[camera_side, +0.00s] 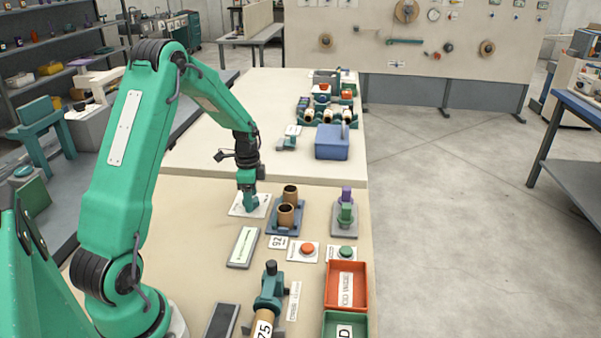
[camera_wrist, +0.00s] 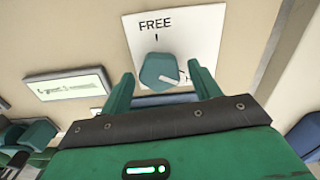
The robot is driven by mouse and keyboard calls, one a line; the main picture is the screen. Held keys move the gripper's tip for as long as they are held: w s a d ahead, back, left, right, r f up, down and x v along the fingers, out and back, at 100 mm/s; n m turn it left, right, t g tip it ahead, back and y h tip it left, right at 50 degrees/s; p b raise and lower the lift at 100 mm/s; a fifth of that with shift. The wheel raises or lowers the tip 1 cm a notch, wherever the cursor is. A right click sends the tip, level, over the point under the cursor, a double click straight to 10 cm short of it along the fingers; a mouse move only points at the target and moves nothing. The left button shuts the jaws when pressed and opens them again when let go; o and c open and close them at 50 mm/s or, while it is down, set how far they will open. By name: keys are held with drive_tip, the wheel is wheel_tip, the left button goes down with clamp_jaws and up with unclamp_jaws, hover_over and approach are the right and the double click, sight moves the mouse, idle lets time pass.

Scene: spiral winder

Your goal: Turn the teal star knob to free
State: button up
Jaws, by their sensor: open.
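The teal star knob (camera_wrist: 158,68) sits on a white plate (camera_wrist: 195,25) in the wrist view. The plate bears the word FREE and a short tick above the knob. A pale pointer mark on the knob points to the lower right, away from the tick. My gripper (camera_wrist: 162,82) is open, with one finger on each side of the knob's near part; whether they touch it I cannot tell. In the side view my gripper (camera_side: 250,203) is low over the white plate (camera_side: 237,211) and hides most of the knob.
A blue holder with brown cups (camera_side: 287,214) stands just right of my gripper. A slide panel (camera_side: 243,247) lies nearer the camera. Red (camera_side: 308,249) and green (camera_side: 346,252) buttons, an orange tray (camera_side: 361,287) and a blue box (camera_side: 332,142) stand around.

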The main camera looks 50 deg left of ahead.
drive_tip(key=shift+c, duration=0.4)
drive_tip(key=c, duration=0.9)
drive_tip(key=shift+n, duration=0.4)
drive_tip(key=n, duration=0.9)
drive_tip(key=shift+n, duration=0.3)
drive_tip(key=n, duration=0.7)
drive_tip(key=shift+a, duration=0.1)
drive_tip(key=n, duration=0.6)
drive_tip(key=shift+r+n, duration=0.1)
drive_tip(key=shift+n, duration=0.3)
